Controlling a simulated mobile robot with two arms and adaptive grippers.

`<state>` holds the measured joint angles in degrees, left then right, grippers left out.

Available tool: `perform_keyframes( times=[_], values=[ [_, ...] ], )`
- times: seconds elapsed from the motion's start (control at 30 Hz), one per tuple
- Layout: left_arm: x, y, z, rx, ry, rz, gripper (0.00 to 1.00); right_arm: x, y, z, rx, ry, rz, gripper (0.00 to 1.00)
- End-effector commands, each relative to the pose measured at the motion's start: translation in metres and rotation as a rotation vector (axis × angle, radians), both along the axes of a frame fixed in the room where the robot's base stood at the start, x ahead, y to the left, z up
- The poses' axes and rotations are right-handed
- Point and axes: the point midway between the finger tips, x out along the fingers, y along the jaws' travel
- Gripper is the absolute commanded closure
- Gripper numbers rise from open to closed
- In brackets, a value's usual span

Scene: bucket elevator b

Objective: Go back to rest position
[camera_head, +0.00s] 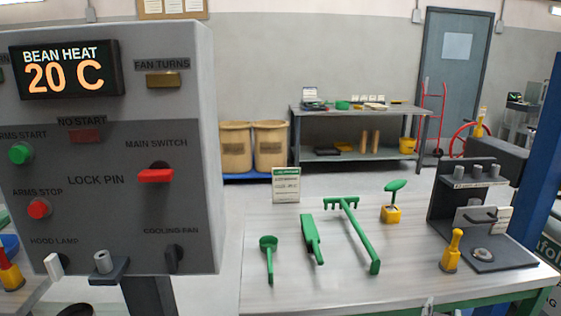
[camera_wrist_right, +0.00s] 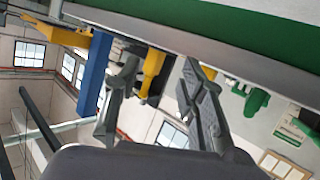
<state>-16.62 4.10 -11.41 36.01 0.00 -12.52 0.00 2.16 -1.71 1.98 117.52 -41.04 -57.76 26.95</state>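My right gripper (camera_wrist_right: 158,82) shows in the right wrist view with its two grey fingers spread apart and nothing held between them. A yellow thing shows behind the gap, beyond the fingers. In the head view only a small grey tip of what looks like the right gripper (camera_head: 428,306) shows at the bottom, by the front edge of the work table (camera_head: 345,285). The left gripper is in neither view. The grey control panel (camera_head: 110,225) stands at the left, its display (camera_head: 70,69) reading "BEAN HEAT 20 C".
On the table lie a green scoop (camera_head: 268,255), a green paddle (camera_head: 311,238) and a green rake (camera_head: 358,235). A yellow-handled tool (camera_head: 452,252) stands by a dark fixture (camera_head: 455,215) at the right. A blue post (camera_head: 543,150) rises at the right edge.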

Motion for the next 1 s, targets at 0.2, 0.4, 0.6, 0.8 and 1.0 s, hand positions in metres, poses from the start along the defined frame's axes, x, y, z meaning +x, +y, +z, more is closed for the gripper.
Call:
perform_keyframes(
  times=[0.2, 0.4, 0.6, 0.8, 1.0],
  values=[
    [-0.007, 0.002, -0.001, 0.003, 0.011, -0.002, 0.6, -0.07, 0.034, -0.073, 0.088, 0.277, 0.125, 0.62],
    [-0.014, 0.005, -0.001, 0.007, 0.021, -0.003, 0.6, -0.155, 0.082, -0.126, 0.181, 0.567, 0.315, 0.62],
    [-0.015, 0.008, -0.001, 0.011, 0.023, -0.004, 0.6, -0.218, 0.118, -0.148, 0.242, 0.755, 0.47, 0.62],
    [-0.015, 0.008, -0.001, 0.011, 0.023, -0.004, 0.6, -0.273, 0.146, -0.155, 0.293, 0.9, 0.609, 0.62],
    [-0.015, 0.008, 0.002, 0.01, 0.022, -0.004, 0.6, -0.271, 0.152, -0.19, 0.305, 0.938, 0.629, 0.62]
  ],
)
